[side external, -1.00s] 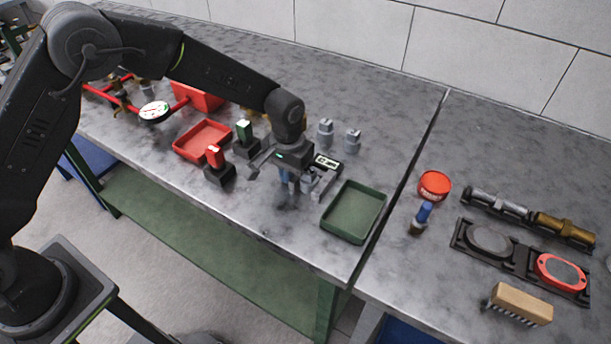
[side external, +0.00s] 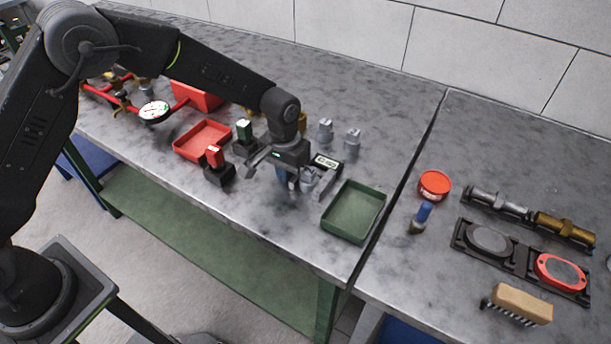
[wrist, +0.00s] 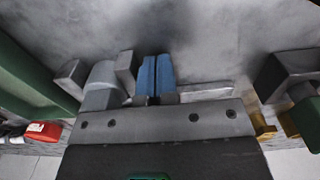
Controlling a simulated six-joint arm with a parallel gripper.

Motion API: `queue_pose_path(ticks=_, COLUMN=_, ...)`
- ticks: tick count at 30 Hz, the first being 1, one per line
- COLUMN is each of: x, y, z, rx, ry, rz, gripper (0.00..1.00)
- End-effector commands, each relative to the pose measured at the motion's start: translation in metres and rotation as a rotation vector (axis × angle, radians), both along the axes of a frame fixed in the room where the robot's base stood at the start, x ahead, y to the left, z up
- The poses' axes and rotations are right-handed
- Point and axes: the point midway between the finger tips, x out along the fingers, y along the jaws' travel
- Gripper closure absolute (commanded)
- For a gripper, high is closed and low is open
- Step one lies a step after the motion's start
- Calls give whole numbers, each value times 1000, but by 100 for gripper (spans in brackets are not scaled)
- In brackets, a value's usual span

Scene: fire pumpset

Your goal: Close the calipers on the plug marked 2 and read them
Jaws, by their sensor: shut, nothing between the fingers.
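My gripper (side external: 288,186) is low over the bench. Its blue fingertips (wrist: 155,76) are together with nothing between them. The calipers (side external: 326,161) lie just right of it in the side view, with a lit display whose digits are too small to read. A grey plug (side external: 310,178) stands at the caliper jaws. In the wrist view the plug (wrist: 103,84) sits between two dark jaw blocks; the nearer block (wrist: 127,71) is right beside my fingertips. I cannot tell whether both jaws touch it. No number is legible. Two more grey plugs (side external: 325,131) (side external: 351,140) stand behind.
A green tray (side external: 353,212) is right of the calipers. A red-topped block (side external: 217,166), a green-topped block (side external: 244,140) and a red tray (side external: 203,139) are to the left. The front bench strip is clear. A red tin (side external: 434,185) stands across the bench seam.

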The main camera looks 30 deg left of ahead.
Motion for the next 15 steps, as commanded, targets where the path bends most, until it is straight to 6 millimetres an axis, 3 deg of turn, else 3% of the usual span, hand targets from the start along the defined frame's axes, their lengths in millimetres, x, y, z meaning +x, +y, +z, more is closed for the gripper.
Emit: queue_pose_path(ticks=15, x=1, y=2, z=31, rx=2, ry=-1, rz=0, gripper=100)
